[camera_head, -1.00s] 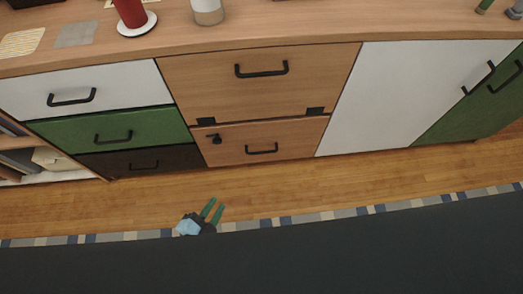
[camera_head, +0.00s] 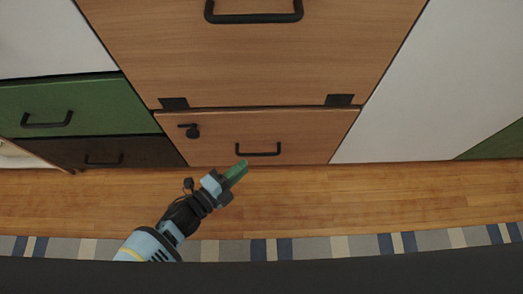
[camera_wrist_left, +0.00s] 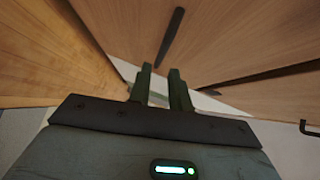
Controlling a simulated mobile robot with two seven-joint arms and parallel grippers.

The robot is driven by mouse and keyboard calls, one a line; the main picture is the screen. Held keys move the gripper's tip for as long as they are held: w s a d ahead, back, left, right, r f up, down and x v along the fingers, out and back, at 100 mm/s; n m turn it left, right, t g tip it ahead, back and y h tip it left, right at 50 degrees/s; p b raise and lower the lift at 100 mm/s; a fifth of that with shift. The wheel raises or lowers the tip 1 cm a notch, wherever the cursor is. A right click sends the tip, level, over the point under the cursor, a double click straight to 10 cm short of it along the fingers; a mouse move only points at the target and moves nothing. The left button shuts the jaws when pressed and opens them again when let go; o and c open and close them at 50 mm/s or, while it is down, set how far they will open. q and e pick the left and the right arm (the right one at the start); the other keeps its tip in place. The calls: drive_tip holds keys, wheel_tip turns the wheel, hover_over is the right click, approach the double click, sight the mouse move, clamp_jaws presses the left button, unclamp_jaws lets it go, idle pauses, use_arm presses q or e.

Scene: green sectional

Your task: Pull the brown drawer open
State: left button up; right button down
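A wood-brown drawer front (camera_head: 305,138) with a black bar handle (camera_head: 258,150) is at the bottom centre of the cabinet. A dark brown drawer (camera_head: 140,152), with its own dark handle (camera_head: 103,160), lies to its left, under a green drawer. All look shut. My left gripper (camera_head: 237,171) is just below and left of the wood-brown drawer's handle in the head view, apart from it. In the left wrist view my left gripper (camera_wrist_left: 160,78) has two fingers with a narrow gap, empty. A black bar (camera_wrist_left: 170,38) shows ahead of the fingertips. My right gripper is not in view.
A large wooden front (camera_head: 255,60) is above, with a white door (camera_head: 410,90) to the right. The wood floor (camera_head: 400,195) and striped rug edge (camera_head: 350,245) are clear.

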sight(258, 154)
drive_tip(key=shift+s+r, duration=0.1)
